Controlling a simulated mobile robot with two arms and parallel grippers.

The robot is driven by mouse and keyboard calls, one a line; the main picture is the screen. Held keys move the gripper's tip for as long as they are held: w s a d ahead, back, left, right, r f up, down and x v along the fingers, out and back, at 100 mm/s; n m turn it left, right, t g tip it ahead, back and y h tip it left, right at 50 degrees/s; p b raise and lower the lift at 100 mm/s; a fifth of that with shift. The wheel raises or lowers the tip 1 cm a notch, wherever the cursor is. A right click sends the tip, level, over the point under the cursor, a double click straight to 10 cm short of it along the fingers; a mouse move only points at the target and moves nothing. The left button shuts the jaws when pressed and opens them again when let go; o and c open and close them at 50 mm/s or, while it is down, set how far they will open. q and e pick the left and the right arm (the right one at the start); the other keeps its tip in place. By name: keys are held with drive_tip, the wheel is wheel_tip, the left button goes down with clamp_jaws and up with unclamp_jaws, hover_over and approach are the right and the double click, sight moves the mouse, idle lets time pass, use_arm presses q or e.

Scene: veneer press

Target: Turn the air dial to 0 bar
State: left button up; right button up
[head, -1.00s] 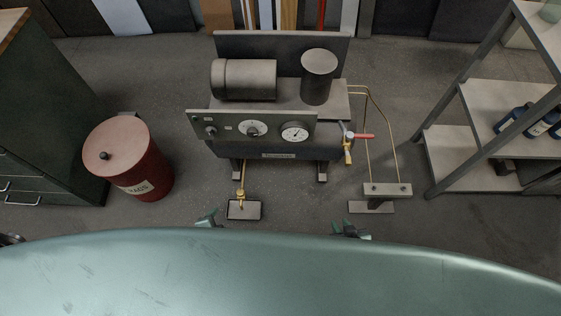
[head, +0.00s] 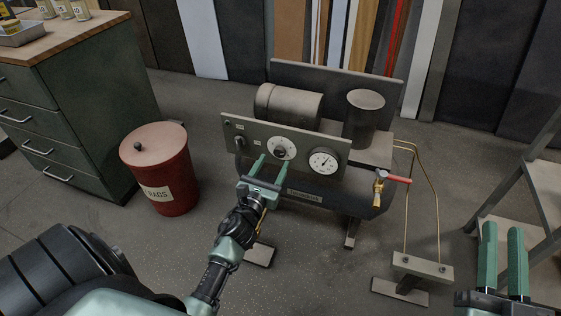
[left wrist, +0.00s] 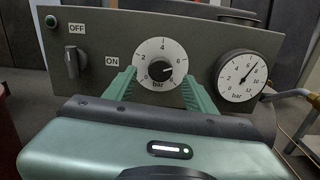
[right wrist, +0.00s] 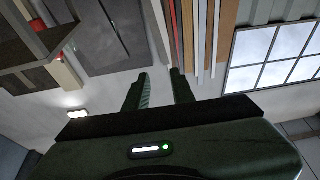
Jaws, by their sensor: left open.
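The air dial (head: 281,148) is a round white scale with a dark knob on the grey front panel of the compressor. In the left wrist view the dial (left wrist: 159,53) shows numbers around a black knob (left wrist: 160,71); its pointer looks turned to the lower right, near the 8 side. My left gripper (head: 271,164) is open in front of the panel, its green fingers either side of the dial's lower part, apparently short of the knob. My right gripper (head: 502,228) is open and empty at the lower right, far from the dial.
A pressure gauge (head: 323,161) sits right of the dial, its needle pointing up and right. An OFF/ON switch (left wrist: 74,60) is to the left. A red-handled valve (head: 395,179) sticks out at the right. A red rags bin (head: 160,180) stands left.

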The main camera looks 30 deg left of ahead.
sight(279, 154)
use_arm(q)
drive_tip(key=shift+x, duration=2)
use_arm(e)
drive_tip(key=shift+s+r+t+y, duration=0.2)
drive_tip(key=shift+r+t, duration=0.1)
drive_tip(key=shift+r, duration=0.25)
drive_tip(key=shift+s+r+t+y, duration=0.2)
drive_tip(key=shift+r+t, duration=0.1)
drive_tip(key=shift+r, duration=0.2)
use_arm(q)
drive_tip(key=shift+d, duration=0.1)
clamp_jaws()
drive_tip(key=shift+n, duration=0.3)
